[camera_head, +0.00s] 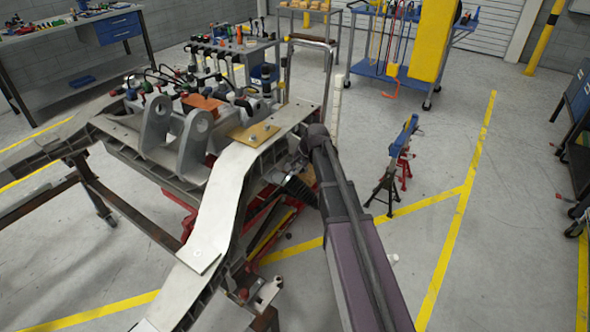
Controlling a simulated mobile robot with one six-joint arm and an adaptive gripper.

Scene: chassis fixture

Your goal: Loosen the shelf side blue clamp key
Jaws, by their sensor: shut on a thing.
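My arm comes up from the lower right to its dark wrist at the right edge of the grey metal chassis (222,205). My gripper (293,186) shows as a small dark shape below the wrist, beside and partly under the chassis beam. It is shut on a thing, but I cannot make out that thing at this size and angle. I cannot pick out a blue clamp key on the chassis; the area around the jaws is dark and partly hidden by my arm and the beam.
A tool-covered shelf (232,48) stands behind the chassis. A workbench (75,40) is at left. Floor at right is open.

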